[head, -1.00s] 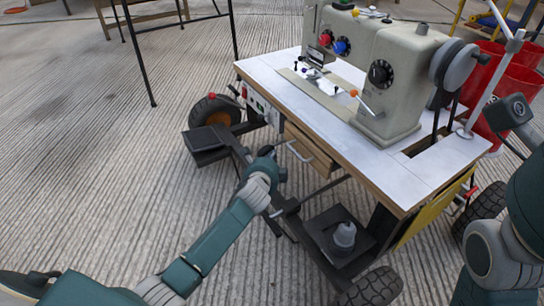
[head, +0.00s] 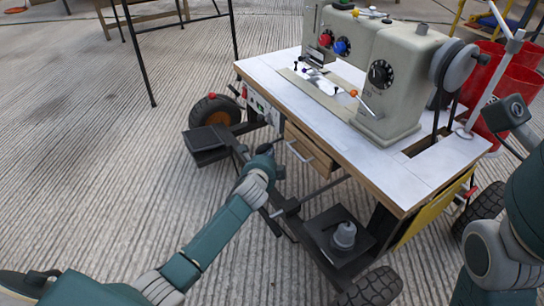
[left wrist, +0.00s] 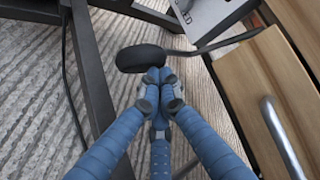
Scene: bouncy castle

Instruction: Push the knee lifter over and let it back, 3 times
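The knee lifter's dark rounded pad (left wrist: 141,58) shows in the left wrist view, on a thin bar running right beneath the table. My left gripper (left wrist: 158,76) has its blue fingers drawn together, with the tips at the pad's near lower edge. They look to be touching it, though a small gap cannot be ruled out. In the head view my left gripper (head: 268,156) is low in front of the sewing table (head: 300,95), beside its drawer; the pad is hard to make out there. The sewing machine (head: 390,75) stands on the table.
A wooden drawer (head: 308,150) with a metal handle is close to the right of my left gripper. Black frame bars and a foot pedal (head: 343,236) lie below. Red bins (head: 515,85) stand at the right.

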